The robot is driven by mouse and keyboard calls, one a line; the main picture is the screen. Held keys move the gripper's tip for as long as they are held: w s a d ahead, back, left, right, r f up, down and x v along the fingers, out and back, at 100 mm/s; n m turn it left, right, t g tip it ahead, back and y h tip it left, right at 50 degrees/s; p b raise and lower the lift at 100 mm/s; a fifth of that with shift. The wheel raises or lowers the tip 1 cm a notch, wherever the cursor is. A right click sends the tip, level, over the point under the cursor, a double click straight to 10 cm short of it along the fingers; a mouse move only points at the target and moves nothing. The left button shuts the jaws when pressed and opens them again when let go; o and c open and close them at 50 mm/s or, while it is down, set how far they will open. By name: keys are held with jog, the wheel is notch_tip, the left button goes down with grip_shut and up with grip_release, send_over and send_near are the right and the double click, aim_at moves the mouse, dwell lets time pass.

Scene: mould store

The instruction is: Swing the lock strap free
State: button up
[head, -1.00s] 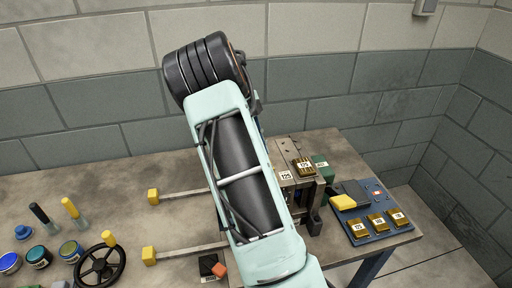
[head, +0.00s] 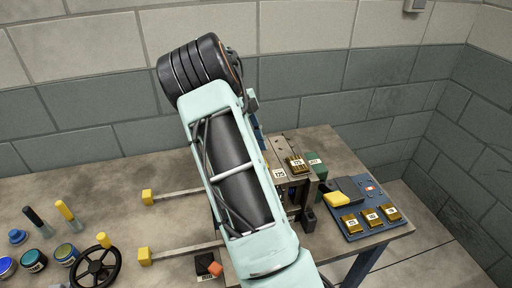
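The mould on the bench stands mostly behind my arm. Its grey top (head: 282,147) and dark right side (head: 305,190) show in the head view, with a white number label on it. A brass block (head: 297,164) with a label sits on its top. I cannot pick out the lock strap; it is hidden or too small to tell. My arm crosses the middle of the picture and covers the left part of the mould. My gripper does not show.
Two rods with yellow end blocks (head: 146,196) reach left from the mould. A blue tray (head: 378,229) with labelled brass blocks is at the right.

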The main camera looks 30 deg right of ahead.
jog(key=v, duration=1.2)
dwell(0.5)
